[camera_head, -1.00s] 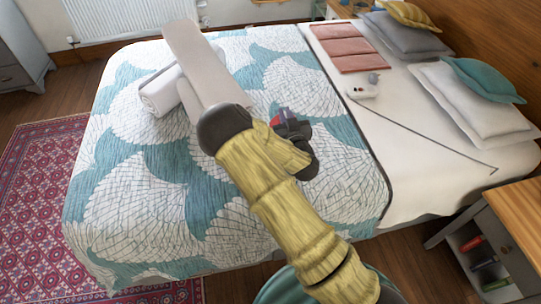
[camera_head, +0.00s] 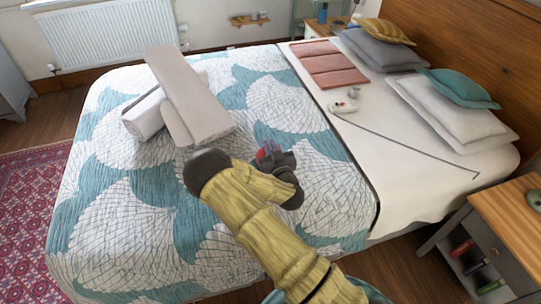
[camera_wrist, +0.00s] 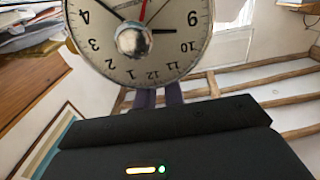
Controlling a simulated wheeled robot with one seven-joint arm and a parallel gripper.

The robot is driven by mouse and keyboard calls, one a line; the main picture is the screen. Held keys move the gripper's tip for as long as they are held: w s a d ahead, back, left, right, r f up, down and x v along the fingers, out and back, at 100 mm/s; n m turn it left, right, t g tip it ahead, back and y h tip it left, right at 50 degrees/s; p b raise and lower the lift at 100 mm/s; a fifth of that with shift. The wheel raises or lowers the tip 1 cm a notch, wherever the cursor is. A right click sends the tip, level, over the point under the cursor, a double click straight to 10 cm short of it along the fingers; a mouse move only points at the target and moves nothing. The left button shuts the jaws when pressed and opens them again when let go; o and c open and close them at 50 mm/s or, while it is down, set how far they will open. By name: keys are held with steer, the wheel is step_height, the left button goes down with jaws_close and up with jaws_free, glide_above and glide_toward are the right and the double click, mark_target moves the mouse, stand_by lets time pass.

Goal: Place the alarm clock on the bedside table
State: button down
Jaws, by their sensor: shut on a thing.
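The alarm clock (camera_wrist: 140,35) fills the top middle of the wrist view, its pale round face upside down and cut off above. The two dark fingers of my gripper (camera_wrist: 159,96) reach up to its rim and are shut on it. In the head view my gripper (camera_head: 272,160) is above the patterned bed; a small red patch shows there, but the clock's face is hidden. A wooden-topped bedside table (camera_head: 500,212) with grey sides stands at the right, apart from my gripper. A second wooden-topped table (camera_head: 318,33) stands beyond the bed.
The bed (camera_head: 235,250) fills the middle, with rolled towels (camera_head: 185,95), a folded pink cloth (camera_head: 325,66), a white gadget (camera_head: 344,107), a thin stick (camera_head: 420,151) and pillows (camera_head: 455,112). A dark item (camera_head: 535,200) sits on the near table's right; its visible left top is bare.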

steer(key=shift+f, duration=2.15)
steer(key=c, duration=1.5)
jaws_free()
steer(key=b+v, duration=0.1)
steer(key=v, duration=1.1)
steer(key=shift+d, duration=0.1)
